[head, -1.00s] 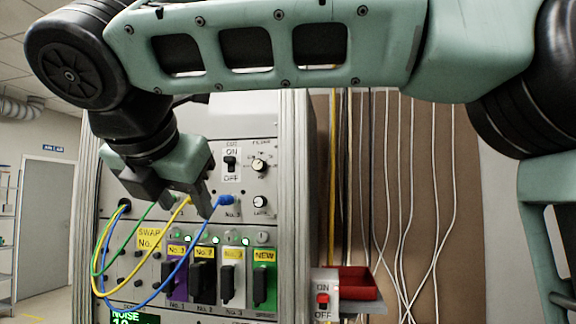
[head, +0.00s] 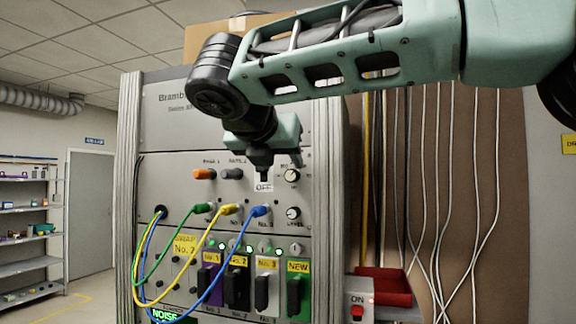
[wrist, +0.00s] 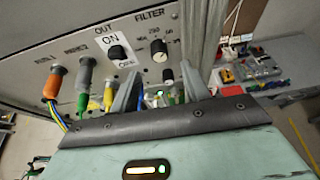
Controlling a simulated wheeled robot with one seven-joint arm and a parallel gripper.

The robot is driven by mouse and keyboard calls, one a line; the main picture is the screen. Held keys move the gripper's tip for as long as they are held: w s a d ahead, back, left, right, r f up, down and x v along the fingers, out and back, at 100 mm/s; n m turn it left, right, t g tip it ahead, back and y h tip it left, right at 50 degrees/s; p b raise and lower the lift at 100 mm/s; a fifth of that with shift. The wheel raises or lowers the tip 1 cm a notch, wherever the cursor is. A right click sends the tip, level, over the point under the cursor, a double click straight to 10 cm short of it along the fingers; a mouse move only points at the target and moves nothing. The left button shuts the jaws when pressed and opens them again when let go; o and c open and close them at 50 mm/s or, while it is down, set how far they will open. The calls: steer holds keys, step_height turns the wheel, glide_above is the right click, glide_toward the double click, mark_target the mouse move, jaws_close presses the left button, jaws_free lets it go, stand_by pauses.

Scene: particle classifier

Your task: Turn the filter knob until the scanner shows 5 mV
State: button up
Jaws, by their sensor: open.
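The filter knob (head: 292,176) is a small black and pale dial at the upper right of the grey panel, just right of my gripper. It also shows in the wrist view (wrist: 160,52), beyond and between my fingertips. My gripper (head: 273,163) is open and empty in front of the OUT switch area, and it shows in the wrist view (wrist: 158,68). I see no finger touching the knob. The green display (head: 164,315) is cut off at the bottom edge; it shows NOISE, and its value is not readable.
The level knob (head: 293,213) sits just below the filter knob. Green, yellow and blue cables (head: 260,211) are plugged in below my gripper. The ON/OFF switch (wrist: 117,52) is left of the filter knob. A red tray (head: 384,287) stands at right.

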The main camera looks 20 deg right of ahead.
mark_target(290, 175)
steer(key=p+x, duration=0.1)
steer(key=x, duration=0.4)
steer(key=shift+w+d+f, duration=0.15)
steer(key=shift+w, duration=0.15)
steer(key=c, duration=1)
